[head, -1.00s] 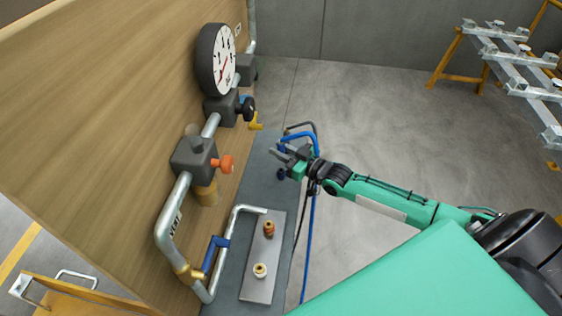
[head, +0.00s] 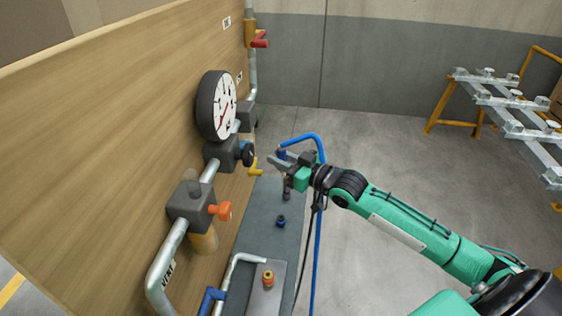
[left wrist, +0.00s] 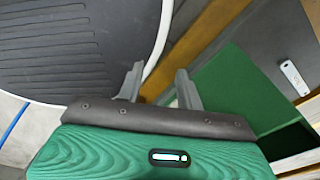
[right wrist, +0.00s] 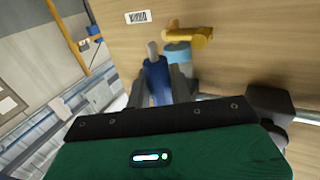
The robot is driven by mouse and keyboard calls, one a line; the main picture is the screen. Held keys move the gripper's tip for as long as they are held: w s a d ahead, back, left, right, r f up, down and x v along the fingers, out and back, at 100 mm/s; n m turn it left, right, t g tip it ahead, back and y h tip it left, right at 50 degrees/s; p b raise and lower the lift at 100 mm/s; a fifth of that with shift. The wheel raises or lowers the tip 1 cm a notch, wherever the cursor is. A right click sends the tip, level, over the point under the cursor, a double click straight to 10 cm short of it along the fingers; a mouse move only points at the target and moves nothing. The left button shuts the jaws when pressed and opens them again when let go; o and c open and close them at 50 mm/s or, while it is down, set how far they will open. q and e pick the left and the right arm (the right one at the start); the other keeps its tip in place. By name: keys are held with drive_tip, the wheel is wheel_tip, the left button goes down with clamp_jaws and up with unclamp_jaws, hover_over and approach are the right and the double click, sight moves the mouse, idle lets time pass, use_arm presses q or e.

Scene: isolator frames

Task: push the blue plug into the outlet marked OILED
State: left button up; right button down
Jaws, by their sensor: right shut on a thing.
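My right gripper (head: 281,164) is shut on the blue plug (head: 282,154), with the blue hose (head: 317,235) arching up from it and hanging down. In the right wrist view the blue plug (right wrist: 156,82) sits between the fingers, its grey tip pointing at the board. A fitting with a light-blue ring (right wrist: 178,54) and a yellow lever (right wrist: 190,37) is just beyond it, slightly right. A small label (right wrist: 138,17) is above; I cannot read it. Whether plug and fitting touch is unclear. My left gripper (left wrist: 160,90) is open and empty, outside the head view.
The wooden board (head: 110,130) carries a gauge (head: 216,105), a pipe, an orange knob (head: 222,211) and a red lever (head: 259,40). A dark shelf (head: 262,238) below holds a blue fitting (head: 281,221) and a brass fitting (head: 268,279).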

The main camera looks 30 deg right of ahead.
sight(281, 149)
wheel_tip(281, 149, up, 4)
drive_tip(key=p, duration=0.3)
drive_tip(key=shift+f, duration=0.25)
